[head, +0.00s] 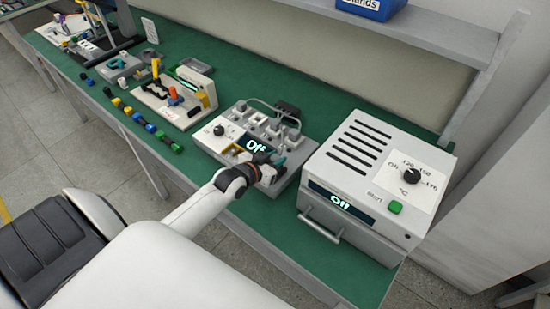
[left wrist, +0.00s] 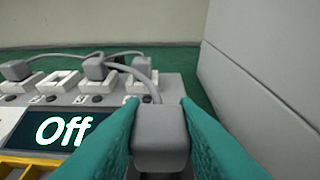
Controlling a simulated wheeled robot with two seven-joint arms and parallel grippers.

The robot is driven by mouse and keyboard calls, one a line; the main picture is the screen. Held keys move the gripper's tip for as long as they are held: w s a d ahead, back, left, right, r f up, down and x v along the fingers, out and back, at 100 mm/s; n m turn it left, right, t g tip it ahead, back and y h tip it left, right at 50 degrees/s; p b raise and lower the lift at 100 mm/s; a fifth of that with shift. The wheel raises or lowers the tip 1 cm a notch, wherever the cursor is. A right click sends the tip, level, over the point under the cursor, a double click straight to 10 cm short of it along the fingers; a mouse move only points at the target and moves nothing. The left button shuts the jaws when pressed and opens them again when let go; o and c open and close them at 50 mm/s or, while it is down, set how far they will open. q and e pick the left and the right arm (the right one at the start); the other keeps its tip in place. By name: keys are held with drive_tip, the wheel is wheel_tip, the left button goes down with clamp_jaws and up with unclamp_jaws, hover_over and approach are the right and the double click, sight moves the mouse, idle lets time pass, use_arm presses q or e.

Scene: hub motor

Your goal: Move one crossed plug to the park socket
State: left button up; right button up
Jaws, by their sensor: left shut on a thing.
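The grey test unit (head: 228,117) stands on the green bench, with several grey plugs, cables and a dial on top. My left gripper (head: 268,170) is over its right front corner. In the left wrist view its teal fingers are shut on a grey plug (left wrist: 160,138), with a grey cable (left wrist: 146,72) running from the plug's far side. Two other grey plugs, one at left (left wrist: 15,70) and one near the middle (left wrist: 95,68), sit at the row of white sockets (left wrist: 60,79). The socket under the held plug, if any, is hidden. My right gripper is not in view.
The unit's display (left wrist: 62,131) reads "Off". A grey oven-like box (head: 365,180) stands close on the right of the gripper. Left of the unit are a tray with coloured tools (head: 175,95) and a row of small coloured parts (head: 140,120). Bare green bench lies in front.

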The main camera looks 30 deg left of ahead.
use_arm(q)
drive_tip(key=shift+f+b, duration=0.55)
drive_tip(key=shift+f, duration=0.4)
drive_tip(key=o, duration=1.1)
drive_tip(key=shift+c, duration=0.2)
drive_tip(key=v, duration=1.2)
drive_tip(key=shift+b, duration=0.4)
drive_tip(key=shift+f, duration=0.1)
